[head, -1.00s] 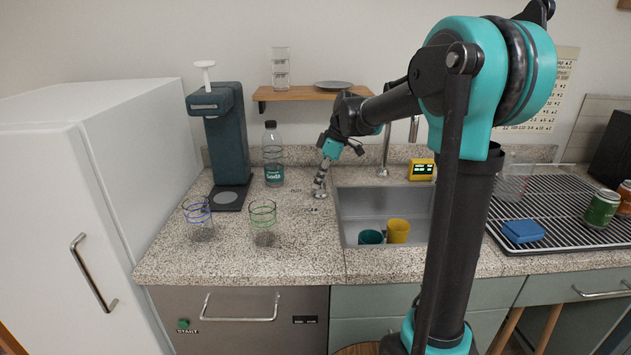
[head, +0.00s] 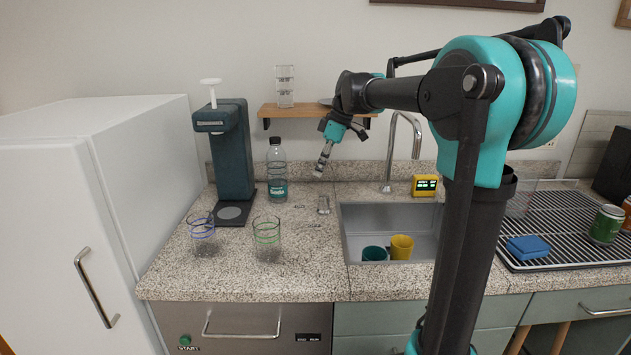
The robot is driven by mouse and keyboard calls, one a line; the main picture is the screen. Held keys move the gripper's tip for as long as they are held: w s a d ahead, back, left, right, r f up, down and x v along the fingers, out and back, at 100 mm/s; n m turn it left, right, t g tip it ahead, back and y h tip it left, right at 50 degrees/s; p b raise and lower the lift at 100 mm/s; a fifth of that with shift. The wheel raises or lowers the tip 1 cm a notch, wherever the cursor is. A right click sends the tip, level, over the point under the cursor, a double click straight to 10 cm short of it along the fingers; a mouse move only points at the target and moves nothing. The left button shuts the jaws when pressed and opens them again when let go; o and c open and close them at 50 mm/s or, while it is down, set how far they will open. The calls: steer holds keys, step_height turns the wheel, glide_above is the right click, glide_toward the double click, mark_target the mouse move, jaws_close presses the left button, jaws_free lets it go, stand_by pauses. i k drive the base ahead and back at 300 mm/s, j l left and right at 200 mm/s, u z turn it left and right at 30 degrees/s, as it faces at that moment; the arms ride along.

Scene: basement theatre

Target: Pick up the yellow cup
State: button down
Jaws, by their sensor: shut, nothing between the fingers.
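The yellow cup (head: 401,247) stands in the sink (head: 352,232), near its front wall. A teal cup (head: 374,254) is close beside it on the left. My gripper (head: 320,172) is above the counter, left of and behind the sink, tilted downward. It is shut and empty, well apart from the yellow cup.
A small metal object (head: 323,204) lies on the counter below my gripper. The faucet (head: 390,150) rises behind the sink. Two glasses (head: 202,236), (head: 267,240) and a soda bottle (head: 277,172) are to the left. A blue sponge (head: 528,247) is on the rack at right.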

mark_target(401, 246)
steer(key=k, duration=1)
